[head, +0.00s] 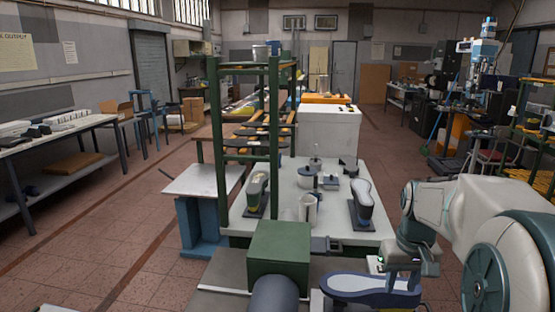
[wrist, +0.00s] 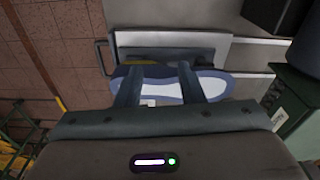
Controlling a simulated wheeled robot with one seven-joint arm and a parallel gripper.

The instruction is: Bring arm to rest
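My gripper (head: 402,282) is at the lower right of the head view, at the end of my pale arm. In the wrist view, the two dark fingers of my gripper (wrist: 159,68) stand apart with a clear gap. A flat blue-and-white sole-shaped piece (head: 362,289) lies at the gripper, partly behind the fingers. The same piece (wrist: 208,84) shows between and beyond the fingers in the wrist view. I see no finger closed on it, and cannot tell whether they touch it.
A white table (head: 333,226) ahead bears shoe lasts, one on a dark stand (head: 361,203), and a cup (head: 308,208). A green box (head: 279,251) and a green post frame (head: 213,150) stand left of the gripper. Open floor (head: 110,235) lies at left.

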